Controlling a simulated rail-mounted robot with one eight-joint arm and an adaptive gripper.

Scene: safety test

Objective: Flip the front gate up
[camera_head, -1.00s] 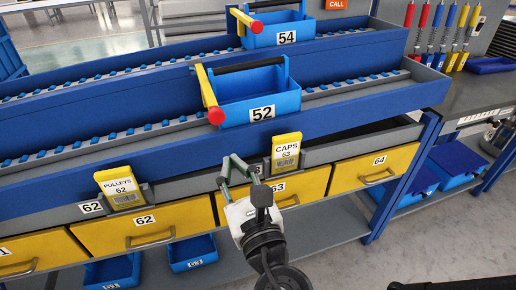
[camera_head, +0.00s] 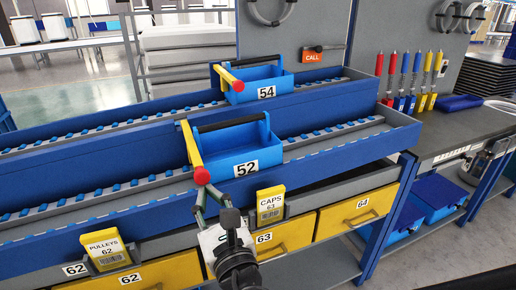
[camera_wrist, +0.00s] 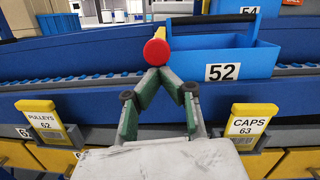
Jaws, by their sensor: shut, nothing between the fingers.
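The front gate is a yellow bar (camera_head: 191,143) with a red round end (camera_head: 202,175), at the left side of the blue bin labelled 52 (camera_head: 240,148). The bar points out toward me over the front rail. In the wrist view the red end (camera_wrist: 155,53) faces me, just above my fingertips, and hides most of the bar. My gripper (camera_head: 204,188) is shut and empty, its tips pointing up, right by the red end. I cannot tell whether they touch. A similar rear gate (camera_head: 228,77) is beside the bin labelled 54 (camera_head: 262,85).
Yellow label cards for PULLEYS 62 (camera_head: 106,249) and CAPS 63 (camera_head: 270,205) stand below the front blue rail (camera_head: 330,160), either side of my gripper. Yellow drawers (camera_head: 358,212) lie under them. Screwdrivers (camera_head: 405,80) hang at the right.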

